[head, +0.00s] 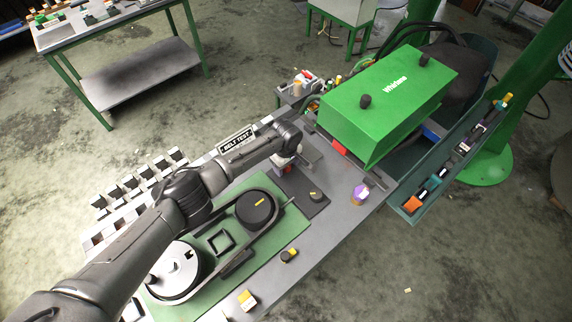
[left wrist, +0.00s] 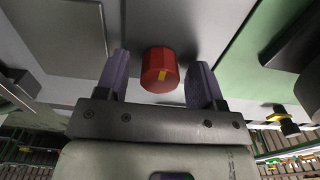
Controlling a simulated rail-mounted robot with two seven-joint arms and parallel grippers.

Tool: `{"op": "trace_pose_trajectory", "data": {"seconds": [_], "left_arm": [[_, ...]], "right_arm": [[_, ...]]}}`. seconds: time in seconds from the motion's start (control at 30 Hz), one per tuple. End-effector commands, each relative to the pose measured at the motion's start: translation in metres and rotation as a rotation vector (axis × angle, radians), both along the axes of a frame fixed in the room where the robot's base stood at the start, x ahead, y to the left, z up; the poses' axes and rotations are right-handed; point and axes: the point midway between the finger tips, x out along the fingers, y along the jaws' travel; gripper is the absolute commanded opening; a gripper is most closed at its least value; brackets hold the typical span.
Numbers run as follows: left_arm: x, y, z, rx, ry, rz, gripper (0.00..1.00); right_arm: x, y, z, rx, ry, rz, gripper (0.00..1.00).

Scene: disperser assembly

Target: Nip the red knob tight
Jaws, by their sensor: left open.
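The fingers are apart, with a visible gap on each side of the knob. In the head view my left gripper (head: 287,161) is at the bench beside the belt test board, and a small bit of red shows beneath it. The arm and gripper hide most of the knob there. My right gripper is not in view.
The green belt board (head: 275,235) with its wheels and belt lies beside my left arm. A black knob with a yellow mark (head: 289,256) and a purple-sided piece (head: 360,194) stand on the grey bench. A large green box (head: 390,100) stands at the bench's far end.

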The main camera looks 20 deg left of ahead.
Motion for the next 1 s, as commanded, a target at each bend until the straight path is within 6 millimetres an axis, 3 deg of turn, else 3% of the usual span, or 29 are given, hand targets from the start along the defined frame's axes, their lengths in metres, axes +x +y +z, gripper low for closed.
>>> {"op": "trace_pose_trajectory", "data": {"seconds": [0.3,0.8,1.0], "left_arm": [[0.0,-0.0004,-0.001,0.0,0.0,0.0,0.61],[0.0001,-0.0003,-0.0008,0.0,0.0,0.0,0.13],[-0.0001,-0.0006,-0.0001,-0.001,0.0,-0.015,0.13]], "right_arm": [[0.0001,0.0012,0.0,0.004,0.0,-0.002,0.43],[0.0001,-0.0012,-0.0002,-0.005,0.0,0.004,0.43],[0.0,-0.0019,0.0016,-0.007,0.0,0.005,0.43]]}}
